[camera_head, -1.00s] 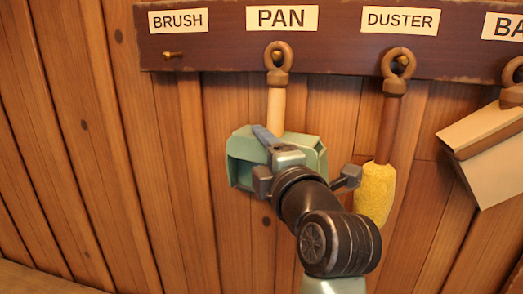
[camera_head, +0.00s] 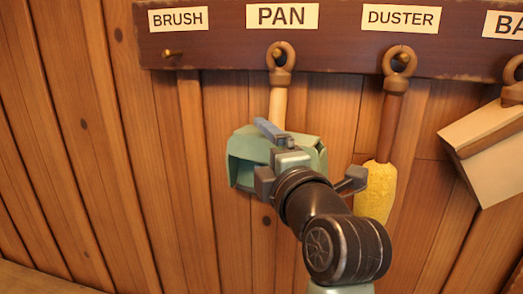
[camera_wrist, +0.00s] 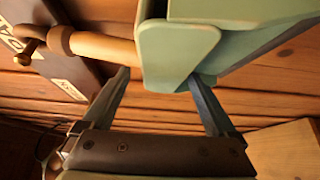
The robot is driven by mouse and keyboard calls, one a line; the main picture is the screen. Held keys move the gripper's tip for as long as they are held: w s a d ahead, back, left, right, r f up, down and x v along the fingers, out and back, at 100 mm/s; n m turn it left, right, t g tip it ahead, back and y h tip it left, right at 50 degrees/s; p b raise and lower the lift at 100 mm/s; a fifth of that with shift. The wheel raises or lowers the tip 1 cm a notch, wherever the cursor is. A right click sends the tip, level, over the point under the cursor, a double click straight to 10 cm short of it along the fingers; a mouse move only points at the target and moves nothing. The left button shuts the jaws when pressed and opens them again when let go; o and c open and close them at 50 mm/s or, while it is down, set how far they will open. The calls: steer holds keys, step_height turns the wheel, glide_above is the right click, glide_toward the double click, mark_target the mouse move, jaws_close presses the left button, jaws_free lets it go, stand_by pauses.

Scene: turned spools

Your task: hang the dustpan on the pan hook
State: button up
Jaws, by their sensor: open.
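The dustpan has a green pan (camera_head: 243,158), a pale wooden handle (camera_head: 277,108) and a brown ring at its top. It hangs down against the wall below the PAN label (camera_head: 282,16), with the ring around the pan hook (camera_head: 277,53). In the wrist view its green pan (camera_wrist: 178,50) and handle (camera_wrist: 105,48) lie just beyond my fingers. My gripper (camera_head: 280,138) is in front of the pan and hides part of it. In the wrist view my gripper (camera_wrist: 158,84) has its fingers spread with nothing held between them; I cannot tell whether either finger touches the pan.
A yellow duster (camera_head: 375,192) hangs close to the right, under the DUSTER label. A tan item (camera_head: 485,145) hangs at the far right. The BRUSH hook (camera_head: 170,53) on the dark board (camera_head: 220,50) is bare. The plank wall at left is clear.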

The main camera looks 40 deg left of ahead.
steer(key=b+v, duration=0.4)
steer(key=v, duration=0.8)
steer(key=shift+b, duration=0.3)
steer(key=w+d+r+m+t+h, duration=0.25)
steer(key=d+r+m+t, duration=0.35)
steer(key=m, duration=0.3)
steer(key=s+d+r+m+t+h, duration=0.2)
steer(key=d+r+m+t+h, duration=0.2)
steer(key=m, duration=0.6)
steer(key=s+d+r+m+t+h, duration=0.2)
steer(key=d+r+m+t+h, duration=0.3)
steer(key=d+m+t+h, duration=0.4)
steer(key=d+m, duration=0.2)
steer(key=shift+s+d, duration=0.3)
steer(key=shift+s, duration=0.1)
